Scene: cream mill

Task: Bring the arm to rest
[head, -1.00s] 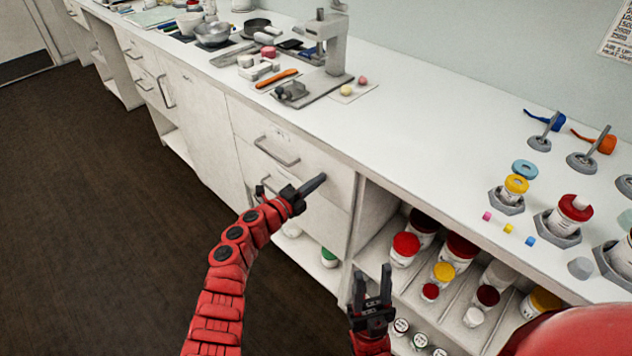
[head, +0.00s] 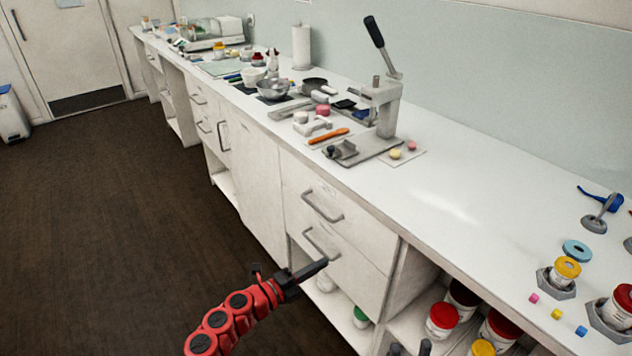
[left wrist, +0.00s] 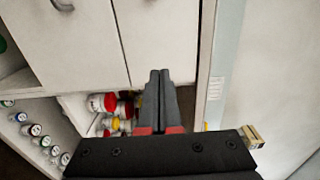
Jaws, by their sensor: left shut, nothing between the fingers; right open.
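My left gripper (head: 316,268) is shut and empty. Its red arm comes in from the bottom, and the gripper is in front of the white drawer unit, overlapping the lower drawer's handle (head: 318,243) in the picture; I cannot tell the gap. In the left wrist view its two dark fingers (left wrist: 160,88) lie together, with drawer fronts and shelved jars beyond.
The white counter (head: 445,210) runs along the wall, with a lever press (head: 385,105), bowls and jars on it. Open shelves below hold red-lidded jars (head: 442,320). The dark floor (head: 110,230) at left is clear. A bin (head: 12,115) stands far left.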

